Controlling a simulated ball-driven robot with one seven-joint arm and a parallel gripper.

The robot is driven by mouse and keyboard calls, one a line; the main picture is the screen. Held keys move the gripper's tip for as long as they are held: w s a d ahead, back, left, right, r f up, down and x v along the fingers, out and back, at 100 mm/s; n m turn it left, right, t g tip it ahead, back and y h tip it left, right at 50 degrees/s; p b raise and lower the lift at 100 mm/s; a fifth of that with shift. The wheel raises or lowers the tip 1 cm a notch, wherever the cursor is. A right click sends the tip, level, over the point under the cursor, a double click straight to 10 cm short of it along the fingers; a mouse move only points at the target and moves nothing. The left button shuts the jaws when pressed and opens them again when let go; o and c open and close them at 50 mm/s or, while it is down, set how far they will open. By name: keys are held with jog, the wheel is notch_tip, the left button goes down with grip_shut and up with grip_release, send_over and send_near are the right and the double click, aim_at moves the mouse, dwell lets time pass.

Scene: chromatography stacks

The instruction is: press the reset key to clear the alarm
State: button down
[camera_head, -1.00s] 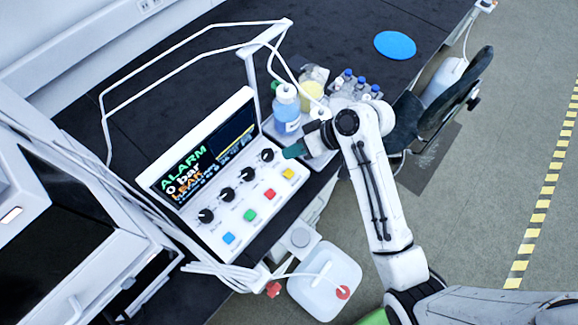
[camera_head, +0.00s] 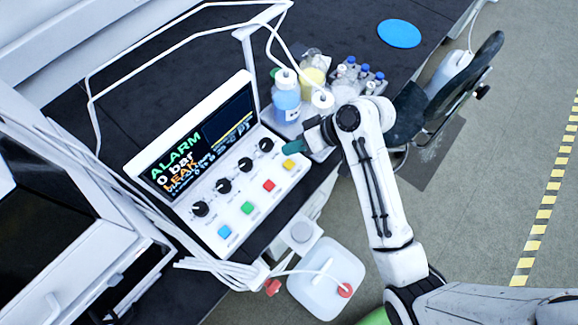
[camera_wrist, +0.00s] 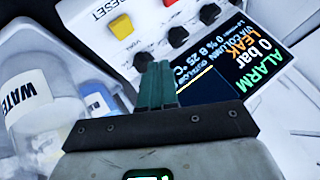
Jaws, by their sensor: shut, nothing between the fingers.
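The control panel (camera_head: 215,212) carries a screen (camera_head: 200,150) that reads ALARM, 0 bar and LEAK. Along its front are a blue key (camera_head: 225,231), a green key (camera_head: 247,208), a red key (camera_head: 268,185) and a yellow key (camera_head: 289,163). In the wrist view the yellow key (camera_wrist: 121,27) lies beside the printed word RESET (camera_wrist: 112,10). My gripper (camera_head: 290,147), with teal fingers, is shut and empty over the panel's right end. In the wrist view its fingertips (camera_wrist: 156,75) appear below and right of the yellow key, apart from it in the picture.
A blue-liquid bottle (camera_head: 286,96), a yellow-liquid bottle (camera_head: 314,76) and several blue-capped vials (camera_head: 362,75) stand behind my gripper. Black knobs (camera_head: 224,186) line the panel. A white tube frame (camera_head: 180,38) rises behind it. A white jug (camera_head: 325,282) is below.

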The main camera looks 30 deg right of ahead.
aim_at(293, 163)
jog(key=shift+f+b, duration=1.1)
jog(key=shift+f, duration=1.05)
jog(key=shift+f, duration=0.1)
jog(key=shift+f, duration=0.3)
jog(key=shift+f, duration=0.5)
dwell(0.9)
jog(key=shift+r, duration=0.15)
dwell(0.3)
jog(key=shift+r+p, duration=0.8)
notch_tip(293, 163, up, 5)
jog(key=p, duration=0.5)
